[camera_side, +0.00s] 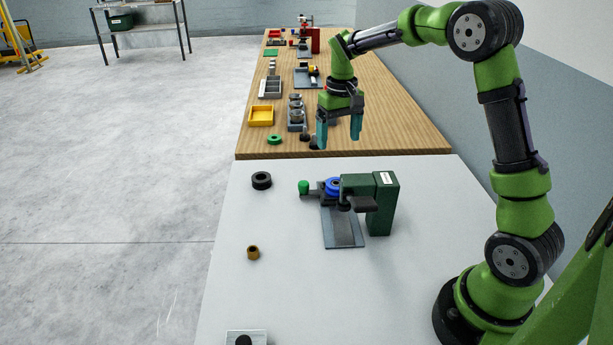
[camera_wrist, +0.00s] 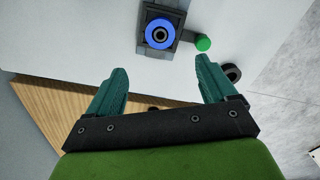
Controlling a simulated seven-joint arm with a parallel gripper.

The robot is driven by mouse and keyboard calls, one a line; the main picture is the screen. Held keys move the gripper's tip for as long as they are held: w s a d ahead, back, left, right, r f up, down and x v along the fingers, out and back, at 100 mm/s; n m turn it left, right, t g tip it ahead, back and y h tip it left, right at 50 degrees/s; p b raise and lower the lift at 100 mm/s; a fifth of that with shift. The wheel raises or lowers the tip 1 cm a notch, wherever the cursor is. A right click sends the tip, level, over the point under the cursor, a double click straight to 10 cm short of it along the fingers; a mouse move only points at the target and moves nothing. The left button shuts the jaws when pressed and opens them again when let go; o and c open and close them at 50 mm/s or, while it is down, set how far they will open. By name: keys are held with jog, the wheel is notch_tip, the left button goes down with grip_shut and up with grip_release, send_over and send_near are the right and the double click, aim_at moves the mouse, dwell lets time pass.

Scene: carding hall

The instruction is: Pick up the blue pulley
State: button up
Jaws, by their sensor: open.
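The blue pulley (camera_side: 332,186) sits on a dark green machine (camera_side: 384,205) on the white table, partly hidden by the machine's arm in the side view. In the wrist view the blue pulley (camera_wrist: 160,34) shows as a ring around a dark centre, on a grey block. My gripper (camera_side: 339,142) is open and empty. It is raised above and behind the machine in the side view, apart from the pulley. In the wrist view my gripper's teal fingers (camera_wrist: 157,72) are spread, with the pulley beyond their tips.
A green knob (camera_side: 304,187) sticks out left of the pulley. A black ring (camera_side: 261,180) and a small brown ring (camera_side: 253,252) lie on the white table (camera_side: 225,290). The wooden table (camera_side: 400,130) behind holds a yellow tray (camera_side: 261,116) and several other parts.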

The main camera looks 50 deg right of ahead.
aim_at(336, 183)
notch_tip(336, 183, down, 13)
jog(key=shift+s+a+f, duration=0.1)
dwell(0.4)
jog(key=c, duration=1.4)
jog(key=shift+o, duration=0.2)
notch_tip(336, 183, up, 12)
